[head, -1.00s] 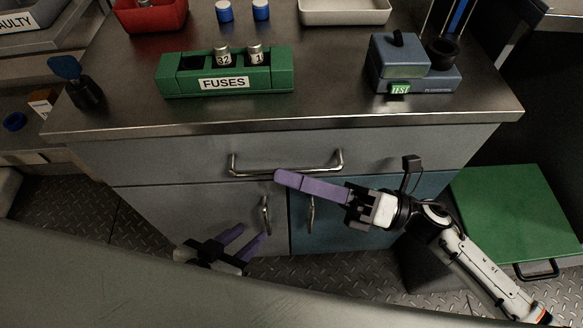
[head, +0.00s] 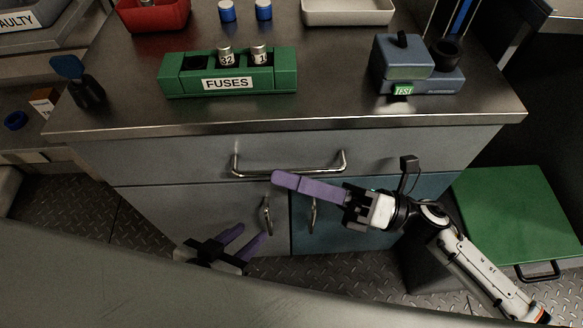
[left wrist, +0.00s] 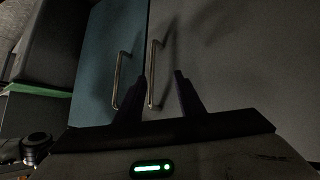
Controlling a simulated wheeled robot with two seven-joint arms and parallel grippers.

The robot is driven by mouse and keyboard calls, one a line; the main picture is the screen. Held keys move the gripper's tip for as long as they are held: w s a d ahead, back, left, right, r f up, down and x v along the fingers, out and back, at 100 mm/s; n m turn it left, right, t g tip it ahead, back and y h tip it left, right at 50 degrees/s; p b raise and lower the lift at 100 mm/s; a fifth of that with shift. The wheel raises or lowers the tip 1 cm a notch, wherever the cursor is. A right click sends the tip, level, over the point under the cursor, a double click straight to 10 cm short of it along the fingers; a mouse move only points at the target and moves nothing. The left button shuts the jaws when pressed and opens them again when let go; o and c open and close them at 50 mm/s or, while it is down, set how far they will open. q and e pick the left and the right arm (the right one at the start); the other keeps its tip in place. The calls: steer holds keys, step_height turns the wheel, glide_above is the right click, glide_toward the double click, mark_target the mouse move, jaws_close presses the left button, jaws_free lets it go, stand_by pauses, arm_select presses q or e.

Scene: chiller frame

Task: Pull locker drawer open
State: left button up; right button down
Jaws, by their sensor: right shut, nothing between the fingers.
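The grey locker drawer (head: 400,147) spans the front below the counter edge and is closed. Its metal bar handle (head: 290,172) runs across its middle. My right gripper (head: 276,180) is shut and empty, its purple fingers just below the drawer handle; whether they touch it I cannot tell. My left gripper (head: 250,240) is lower, open and empty, in front of the grey lower door (head: 190,212). In the left wrist view its dark fingers (left wrist: 158,92) stand apart near the grey door's upright handle (left wrist: 152,75), with the teal door's handle (left wrist: 121,80) beside it.
On the counter (head: 330,105) stand a green fuse holder (head: 180,85) with two fuses, a blue-grey tester (head: 403,58), a red bin (head: 150,18) and a white tray (head: 348,14). A green-topped box (head: 515,215) stands on the floor at the right.

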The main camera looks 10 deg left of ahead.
steer(key=shift+w+a+f+m+t, duration=0.15)
steer(key=shift+w+m+t, duration=0.15)
steer(key=shift+w, duration=0.25)
steer(key=shift+w+a+m+t, duration=0.1)
steer(key=shift+w+m+t, duration=0.1)
steer(key=shift+w+t, duration=0.25)
steer(key=c, duration=2.5)
jaws_free()
steer(key=shift+w, duration=0.1)
steer(key=shift+c, duration=0.2)
steer(key=o, duration=0.4)
steer(key=shift+s+d+n+g, duration=0.15)
steer(key=shift+s+n+g, duration=0.25)
steer(key=shift+s+g, duration=0.4)
steer(key=shift+s+b+v, duration=0.2)
steer(key=shift+b+v, duration=0.4)
steer(key=shift+v, duration=1.35)
steer(key=shift+s+b+v, duration=0.2)
steer(key=shift+b+v, duration=0.4)
steer(key=shift+v, duration=1.35)
steer(key=shift+s+b+v, duration=0.2)
steer(key=shift+b+v, duration=0.4)
steer(key=shift+v, duration=1.35)
steer(key=shift+f, duration=0.1)
